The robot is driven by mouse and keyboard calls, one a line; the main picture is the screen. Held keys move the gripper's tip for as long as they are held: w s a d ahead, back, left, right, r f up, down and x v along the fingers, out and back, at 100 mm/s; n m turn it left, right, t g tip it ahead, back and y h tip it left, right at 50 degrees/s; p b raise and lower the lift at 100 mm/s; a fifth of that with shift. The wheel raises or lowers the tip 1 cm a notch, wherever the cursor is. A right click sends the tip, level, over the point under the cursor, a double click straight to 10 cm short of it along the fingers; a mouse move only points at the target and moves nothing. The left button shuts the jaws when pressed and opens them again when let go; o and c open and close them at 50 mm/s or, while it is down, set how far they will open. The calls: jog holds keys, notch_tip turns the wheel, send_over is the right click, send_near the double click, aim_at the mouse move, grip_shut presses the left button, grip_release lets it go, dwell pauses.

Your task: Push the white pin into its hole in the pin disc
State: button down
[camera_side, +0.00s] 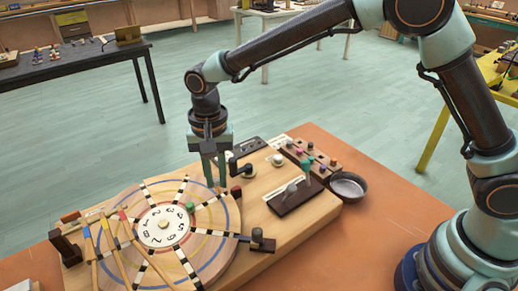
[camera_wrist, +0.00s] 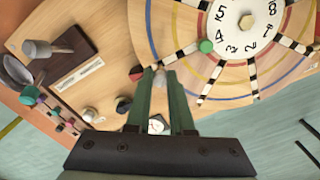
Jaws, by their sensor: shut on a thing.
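The pin disc (camera_side: 152,258) is a round wooden wheel with black-and-white striped spokes, coloured rings and a numbered white centre; it fills the upper right of the wrist view (camera_wrist: 225,75). A green pin (camera_side: 190,207) stands in it near the centre, also in the wrist view (camera_wrist: 206,46). My gripper (camera_side: 217,183) points down over the disc's far right edge. In the wrist view its fingers (camera_wrist: 160,77) are closed on a small pale piece (camera_wrist: 159,79), likely the white pin, mostly hidden between the tips. I cannot make out its hole.
A pin rack (camera_side: 312,158) with coloured pins stands behind right, near a metal bowl (camera_side: 348,186). A dark block with a lever (camera_side: 300,192) stands on the board. A dark red knob (camera_side: 236,192) sits close to my fingers. Coloured sticks (camera_side: 120,250) lie across the disc's left side.

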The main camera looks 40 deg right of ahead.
jog(key=shift+f, duration=1.55)
dwell(0.8)
jog(key=c, duration=0.7)
grip_release()
jog(key=shift+r, duration=0.15)
